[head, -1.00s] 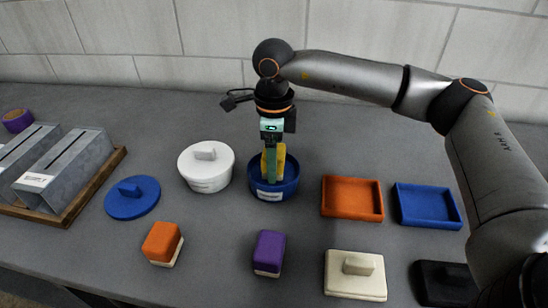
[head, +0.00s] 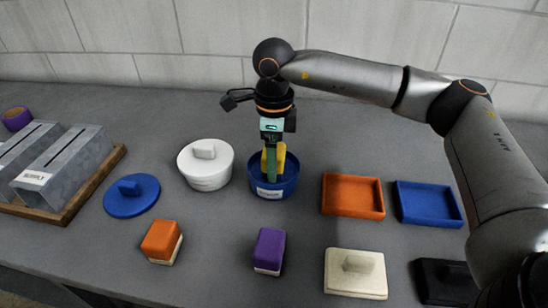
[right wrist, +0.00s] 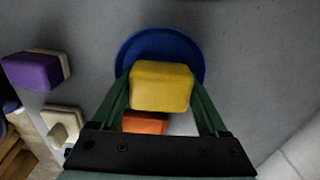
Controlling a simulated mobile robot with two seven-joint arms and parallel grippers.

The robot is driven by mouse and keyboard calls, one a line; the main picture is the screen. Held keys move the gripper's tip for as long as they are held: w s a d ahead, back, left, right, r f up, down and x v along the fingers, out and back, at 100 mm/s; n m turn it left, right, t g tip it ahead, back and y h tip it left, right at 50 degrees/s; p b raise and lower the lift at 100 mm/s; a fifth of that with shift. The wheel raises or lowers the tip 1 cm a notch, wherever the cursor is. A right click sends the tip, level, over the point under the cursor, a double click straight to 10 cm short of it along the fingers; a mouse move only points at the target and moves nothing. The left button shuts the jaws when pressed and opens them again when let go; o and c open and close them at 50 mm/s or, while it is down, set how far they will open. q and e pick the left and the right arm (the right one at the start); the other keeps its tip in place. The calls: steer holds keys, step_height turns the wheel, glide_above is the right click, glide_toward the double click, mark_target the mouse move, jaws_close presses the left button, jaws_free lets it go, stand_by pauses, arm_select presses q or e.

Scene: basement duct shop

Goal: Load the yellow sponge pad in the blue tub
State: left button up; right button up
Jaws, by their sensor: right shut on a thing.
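The yellow sponge pad (head: 281,160) is between the fingers of my right gripper (head: 272,174), which is shut on it. In the head view the pad is upright, with its lower part inside the round blue tub (head: 272,191), and the tub's front wall hides its lower end. The right wrist view shows the yellow pad (right wrist: 162,86) between the two green fingers, with the blue tub (right wrist: 160,42) around and behind it. Whether the pad touches the tub's floor cannot be told. My left gripper is not in view.
A white lidded tub (head: 205,172) and a blue lid (head: 132,198) lie left of the blue tub. An orange tray (head: 352,196) and a blue tray (head: 428,204) lie right. Orange (head: 161,241) and purple (head: 269,250) pads and a cream lid (head: 355,274) are in front.

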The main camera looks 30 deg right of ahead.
steer(key=shift+f, duration=0.1)
stand_by(0.3)
steer(key=shift+r+p, duration=2.5)
steer(key=shift+r, duration=1.1)
